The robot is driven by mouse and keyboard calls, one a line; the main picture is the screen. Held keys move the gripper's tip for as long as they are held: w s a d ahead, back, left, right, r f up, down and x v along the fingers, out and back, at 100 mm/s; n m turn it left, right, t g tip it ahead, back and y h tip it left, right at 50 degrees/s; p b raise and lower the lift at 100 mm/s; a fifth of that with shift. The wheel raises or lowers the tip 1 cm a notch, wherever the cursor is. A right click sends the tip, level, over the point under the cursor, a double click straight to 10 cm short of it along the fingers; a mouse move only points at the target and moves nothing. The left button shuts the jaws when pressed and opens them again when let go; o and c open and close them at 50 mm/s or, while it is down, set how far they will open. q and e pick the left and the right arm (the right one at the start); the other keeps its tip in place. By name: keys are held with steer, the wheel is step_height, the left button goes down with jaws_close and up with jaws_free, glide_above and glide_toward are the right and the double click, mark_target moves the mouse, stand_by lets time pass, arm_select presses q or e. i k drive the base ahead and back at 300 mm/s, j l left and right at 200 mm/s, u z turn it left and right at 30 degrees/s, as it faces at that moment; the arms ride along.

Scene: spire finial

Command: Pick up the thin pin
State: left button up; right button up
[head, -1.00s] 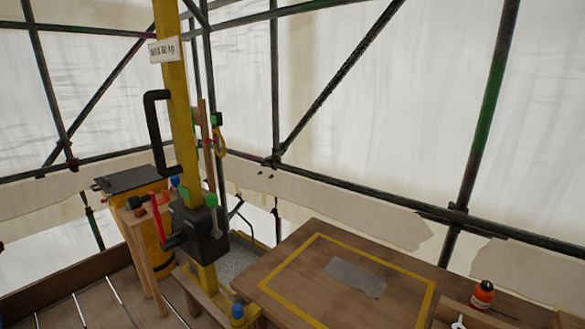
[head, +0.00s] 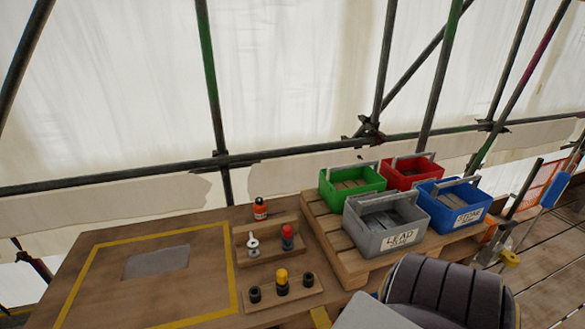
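A small wooden holder (head: 271,257) on the wooden bench has a slim silver metal piece (head: 252,243) with a round head upright in it. It looks the most like a thin pin, but it is too small to be sure. Beside it stands a dark piece with a red cap (head: 287,237). In a second holder in front stand a piece with a yellow cap (head: 282,280) and black stubs (head: 255,295) on both sides of it. Neither gripper is in view.
Green (head: 352,200), red (head: 418,182), blue (head: 455,220) and grey "LEAD" crates (head: 388,240) sit on a pallet at right. A dark ribbed shape (head: 440,290) blocks the lower right. The yellow-outlined bench area is clear except a grey patch (head: 157,262).

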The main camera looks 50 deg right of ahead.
mark_target(287, 229)
steer(key=z, duration=1.55)
